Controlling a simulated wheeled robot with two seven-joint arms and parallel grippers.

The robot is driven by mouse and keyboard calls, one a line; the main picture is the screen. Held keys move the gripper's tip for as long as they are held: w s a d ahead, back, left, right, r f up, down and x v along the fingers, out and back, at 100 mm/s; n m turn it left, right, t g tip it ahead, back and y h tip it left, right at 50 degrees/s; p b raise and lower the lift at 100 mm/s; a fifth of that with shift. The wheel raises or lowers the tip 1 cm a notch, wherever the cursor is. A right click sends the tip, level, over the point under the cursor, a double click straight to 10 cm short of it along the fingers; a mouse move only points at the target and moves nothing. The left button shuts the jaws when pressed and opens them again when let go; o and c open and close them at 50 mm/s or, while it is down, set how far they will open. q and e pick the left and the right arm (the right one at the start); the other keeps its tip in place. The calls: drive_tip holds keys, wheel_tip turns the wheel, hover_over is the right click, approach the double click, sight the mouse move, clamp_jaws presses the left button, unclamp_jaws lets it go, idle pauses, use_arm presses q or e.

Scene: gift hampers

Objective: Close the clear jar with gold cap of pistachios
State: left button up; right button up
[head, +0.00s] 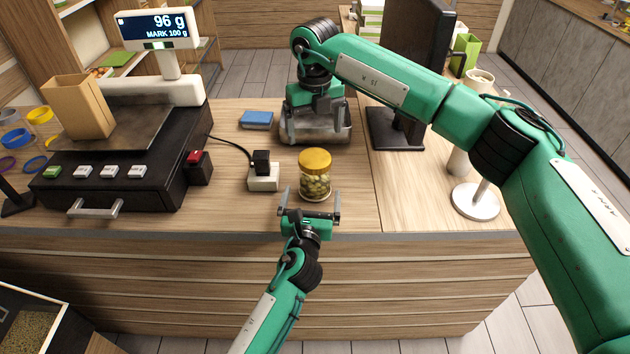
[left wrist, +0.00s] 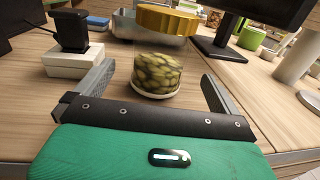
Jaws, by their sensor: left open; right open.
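The clear jar of pistachios (head: 315,184) stands upright on the wooden counter, with greenish nuts inside. Its gold cap (head: 315,160) sits on its mouth; I cannot tell how tightly. My left gripper (head: 309,203) is open and empty, just in front of the jar. In the left wrist view the jar (left wrist: 157,72) stands between and beyond my two fingers, with the gold cap (left wrist: 168,20) at the top edge. My right gripper (head: 315,125) is behind the jar, by a grey metal object (head: 320,133); its fingers are mostly hidden.
A white block with a black plug (head: 263,178) stands close left of the jar. A blue box (head: 256,120) lies behind it. A black scale (head: 110,160) fills the left, bearing a paper bag (head: 78,106). A monitor (head: 410,70) and a round white stand (head: 476,201) are right.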

sight(315, 178)
use_arm(q)
drive_tip(key=w, duration=0.7)
drive_tip(key=shift+d, duration=0.4)
drive_tip(key=shift+c, duration=0.2)
drive_tip(key=c, duration=1.9)
drive_tip(key=shift+c, duration=0.2)
use_arm(e)
drive_tip(key=n, duration=0.6)
drive_tip(key=shift+n, duration=0.4)
drive_tip(key=n, duration=2)
use_arm(q)
drive_tip(key=shift+f, duration=0.1)
